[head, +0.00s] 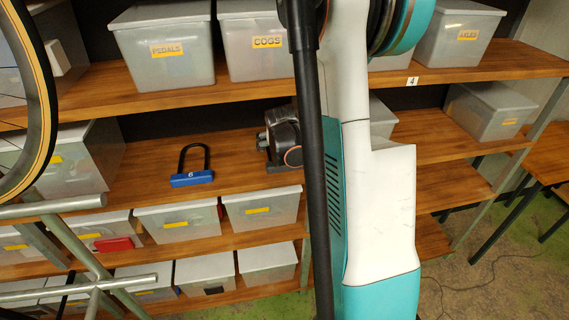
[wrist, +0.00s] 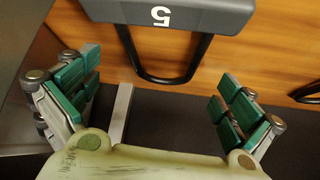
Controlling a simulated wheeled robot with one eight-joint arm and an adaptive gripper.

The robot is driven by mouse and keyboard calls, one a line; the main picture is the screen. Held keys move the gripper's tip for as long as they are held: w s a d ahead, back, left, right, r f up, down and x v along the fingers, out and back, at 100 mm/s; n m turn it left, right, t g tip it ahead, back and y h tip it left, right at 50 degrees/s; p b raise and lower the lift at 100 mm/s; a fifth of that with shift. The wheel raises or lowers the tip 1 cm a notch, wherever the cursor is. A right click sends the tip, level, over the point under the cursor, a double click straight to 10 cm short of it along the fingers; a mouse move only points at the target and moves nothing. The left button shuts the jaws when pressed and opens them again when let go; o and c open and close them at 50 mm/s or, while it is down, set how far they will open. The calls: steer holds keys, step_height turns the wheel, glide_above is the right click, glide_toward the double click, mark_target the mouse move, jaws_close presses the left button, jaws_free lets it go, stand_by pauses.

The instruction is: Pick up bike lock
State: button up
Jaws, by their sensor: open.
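A bike lock with a dark grey body marked 5 (wrist: 165,14) and a black U-shaped shackle is at the top middle of the wrist view. Its number appears upside down, with the shackle towards my gripper. My gripper (wrist: 158,92) is open, its green-padded fingers spread left and right of the shackle, with nothing held between them. How far the lock is from the fingers is hard to tell. In the head view a blue bike lock marked 6 (head: 192,179) lies on the middle wooden shelf. The grey lock does not show clearly there, and my arm covers part of the shelf.
Grey lidded bins labelled PEDALS (head: 163,52) and COGS (head: 254,48) stand on the upper shelf (head: 180,98). More bins (head: 178,220) stand on the lower shelf. A bike wheel (head: 40,110) and metal stand are at the left. Part of another black shackle (wrist: 308,92) shows at the wrist view's right edge.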

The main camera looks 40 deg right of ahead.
steer(key=shift+b+x, duration=0.6)
steer(key=shift+x, duration=1.95)
steer(key=shift+w, duration=0.1)
steer(key=shift+a, duration=0.1)
steer(key=c, duration=1.6)
steer(key=shift+r, duration=0.1)
steer(key=shift+c, duration=0.2)
steer(key=shift+r, duration=0.45)
step_height(320, 180, up, 3)
steer(key=shift+f+p, duration=0.2)
steer(key=shift+p, duration=0.4)
steer(key=s+a+p, duration=0.1)
steer(key=s+a, duration=1.1)
steer(key=s, duration=0.1)
